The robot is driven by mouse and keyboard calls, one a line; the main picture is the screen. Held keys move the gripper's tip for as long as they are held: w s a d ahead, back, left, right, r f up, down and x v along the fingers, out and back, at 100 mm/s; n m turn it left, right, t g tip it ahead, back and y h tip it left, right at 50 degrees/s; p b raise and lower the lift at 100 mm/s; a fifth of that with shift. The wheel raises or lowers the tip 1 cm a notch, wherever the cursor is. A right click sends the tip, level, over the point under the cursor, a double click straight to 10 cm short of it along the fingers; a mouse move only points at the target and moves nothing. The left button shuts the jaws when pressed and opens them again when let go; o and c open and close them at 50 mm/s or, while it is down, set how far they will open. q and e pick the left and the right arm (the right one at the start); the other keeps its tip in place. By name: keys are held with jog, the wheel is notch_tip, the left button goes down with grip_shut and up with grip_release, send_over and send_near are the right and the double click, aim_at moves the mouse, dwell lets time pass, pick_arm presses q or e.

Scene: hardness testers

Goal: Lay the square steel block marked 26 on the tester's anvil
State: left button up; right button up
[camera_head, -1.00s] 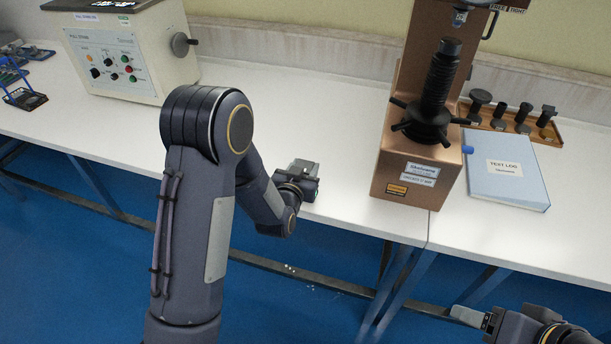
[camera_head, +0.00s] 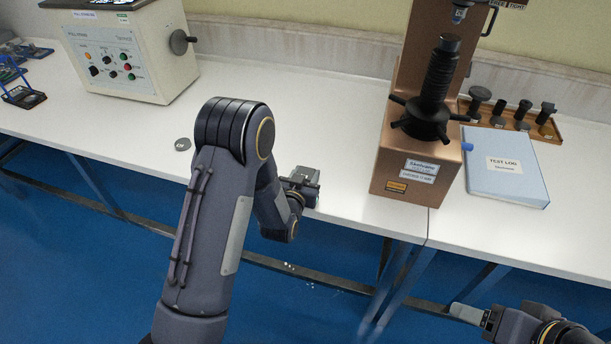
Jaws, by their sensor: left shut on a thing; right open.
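The copper-coloured tester (camera_head: 408,165) stands on the bench right of centre. Its anvil (camera_head: 450,41) is the small dark top of the black screw, below the indenter (camera_head: 460,14), and looks bare. My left gripper (camera_head: 304,180) is low over the bench's front part, left of the tester. It is shut on a small grey piece, seemingly the square steel block; the fingers mostly hide it and no mark is readable. My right gripper (camera_head: 468,314) is open and empty in front of the bench, at the lower right.
A blue test log (camera_head: 503,177) and a wooden tray (camera_head: 558,138) with several dark fittings lie right of the tester. A cream machine (camera_head: 135,60) stands at the left. A round grey disc (camera_head: 183,144) lies beside my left arm. Bench between machine and tester is largely clear.

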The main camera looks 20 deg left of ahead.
pick_arm(q)
jog(key=shift+s+f+b, duration=0.2)
jog(key=shift+f+b, duration=0.3)
jog(key=shift+f, duration=0.05)
jog(key=o, duration=1.1)
jog(key=shift+s+f, duration=0.1)
jog(key=shift+f, duration=0.05)
jog(key=shift+r+p, duration=0.6)
jog(key=shift+p, duration=0.3)
jog(key=shift+s+d, duration=0.1)
jog(key=shift+s, duration=0.1)
jog(key=s+a+r+n+g+h+b, duration=0.1)
jog(key=s+r+g, duration=0.3)
jog(key=s, duration=0.8)
jog(key=s+a+r+g+h, duration=0.1)
jog(key=s+a+r+g, duration=0.15)
jog(key=s+r, duration=0.6)
jog(key=s+r+n+g+h+b, duration=0.15)
jog(key=s+g, duration=0.25)
jog(key=s, duration=1)
jog(key=shift+m, duration=0.25)
notch_tip(320, 180, up, 6)
jog(key=p, duration=0.5)
jog(key=shift+s+a+f+p, duration=0.15)
jog(key=shift+p, duration=0.2)
